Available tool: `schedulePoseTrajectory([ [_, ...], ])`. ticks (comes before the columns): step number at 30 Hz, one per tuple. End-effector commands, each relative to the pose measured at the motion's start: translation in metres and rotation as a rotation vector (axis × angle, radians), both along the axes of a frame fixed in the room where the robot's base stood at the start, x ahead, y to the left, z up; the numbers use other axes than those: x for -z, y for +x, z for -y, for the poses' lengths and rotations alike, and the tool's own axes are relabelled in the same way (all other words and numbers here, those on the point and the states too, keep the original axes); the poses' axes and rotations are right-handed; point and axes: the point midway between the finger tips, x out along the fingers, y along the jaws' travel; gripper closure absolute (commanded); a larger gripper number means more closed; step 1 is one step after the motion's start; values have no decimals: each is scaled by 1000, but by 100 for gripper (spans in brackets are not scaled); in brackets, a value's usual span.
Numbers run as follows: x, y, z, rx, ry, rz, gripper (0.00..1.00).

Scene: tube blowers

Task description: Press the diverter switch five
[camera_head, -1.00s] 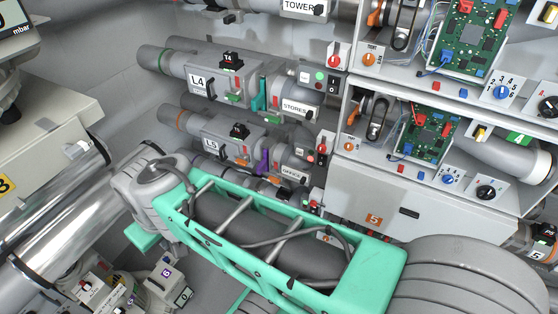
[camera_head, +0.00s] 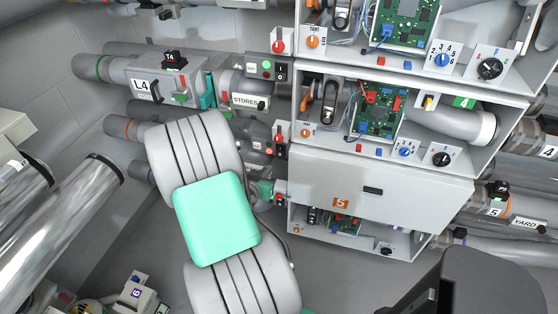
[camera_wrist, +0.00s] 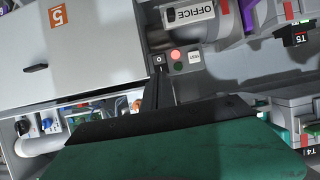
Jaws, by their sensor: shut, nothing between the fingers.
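In the wrist view, my gripper (camera_wrist: 157,78) is shut and empty. Its dark fingers point at a small panel with a black 0 switch (camera_wrist: 158,60), a red lamp (camera_wrist: 176,54) and a green lamp (camera_wrist: 178,67). I cannot tell whether the fingertips touch it. A black unit marked T5 (camera_wrist: 298,40) sits at the far right, well apart from the fingers. An orange 5 plate is on the grey cabinet front (camera_wrist: 22,50); the plate also shows in the head view (camera_head: 341,203). I cannot tell which part is the diverter switch.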

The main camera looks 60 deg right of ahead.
Motion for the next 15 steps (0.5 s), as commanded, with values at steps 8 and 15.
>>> schedulePoseTrajectory([
  [8,2,-8,6,5,-29,10,100],
  [15,5,-7,17,8,-27,11,100],
])
